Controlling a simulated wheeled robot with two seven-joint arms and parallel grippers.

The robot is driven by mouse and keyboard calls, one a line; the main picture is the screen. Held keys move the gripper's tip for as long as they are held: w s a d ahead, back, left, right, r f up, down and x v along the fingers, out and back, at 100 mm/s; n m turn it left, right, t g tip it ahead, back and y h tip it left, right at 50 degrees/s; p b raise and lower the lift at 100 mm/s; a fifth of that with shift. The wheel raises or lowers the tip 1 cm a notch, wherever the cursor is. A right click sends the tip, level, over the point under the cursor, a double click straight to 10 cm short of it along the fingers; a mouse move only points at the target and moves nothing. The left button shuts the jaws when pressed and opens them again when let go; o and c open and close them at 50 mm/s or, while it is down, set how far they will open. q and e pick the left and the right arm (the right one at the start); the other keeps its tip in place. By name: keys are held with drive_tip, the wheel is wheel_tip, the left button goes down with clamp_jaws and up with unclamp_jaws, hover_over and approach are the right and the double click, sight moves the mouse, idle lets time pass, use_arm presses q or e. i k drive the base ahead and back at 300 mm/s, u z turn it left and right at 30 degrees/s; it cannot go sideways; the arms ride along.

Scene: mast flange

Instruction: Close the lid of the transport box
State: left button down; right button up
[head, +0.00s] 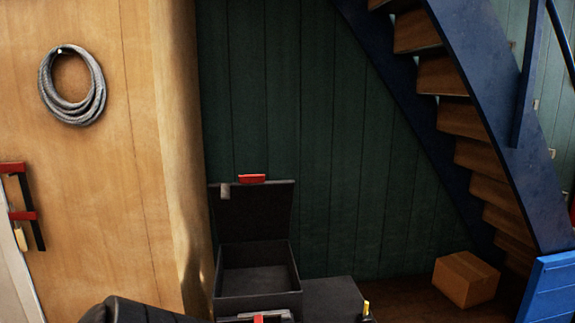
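The transport box (258,302) is black and stands at the lower middle of the head view, in front of the green wall. Its lid (255,213) is open and stands roughly upright at the back of the box, with a red latch (252,178) on its upper edge. The inside of the box looks empty as far as it shows. Neither of my grippers can be made out in this view.
A dark flat-topped case (335,297) is right of the box, with a small yellow part (366,308) at its edge. A cardboard box (466,279) sits on the floor under blue-sided stairs (465,118). A dark rounded shape fills the bottom left.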

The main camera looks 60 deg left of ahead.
sight(253, 207)
drive_tip(key=u, duration=0.7)
drive_tip(key=i, duration=1.3)
drive_tip(key=u, duration=1.25)
